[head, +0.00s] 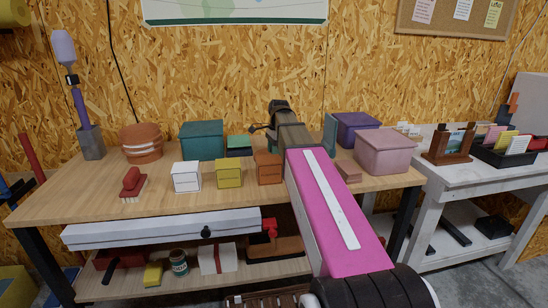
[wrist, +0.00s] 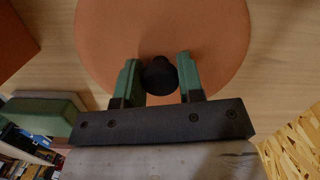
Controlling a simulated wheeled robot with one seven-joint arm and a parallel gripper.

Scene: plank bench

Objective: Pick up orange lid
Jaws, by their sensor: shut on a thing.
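The orange lid (wrist: 165,35) is a round, flat disc with a black knob (wrist: 159,78) and fills the upper middle of the wrist view. My gripper (wrist: 158,70) has its two green-tipped fingers on either side of the knob, shut on it. I cannot tell whether the lid rests on the bench or is held above it. In the head view my arm reaches over the bench and hides the lid and the fingertips.
The plank bench (head: 100,193) holds a teal box (head: 202,140), a white box (head: 186,177), a yellow box (head: 229,174), an orange box (head: 268,168), a purple box (head: 357,127) and a pink box (head: 384,153). A terracotta pot (head: 141,145) stands at left.

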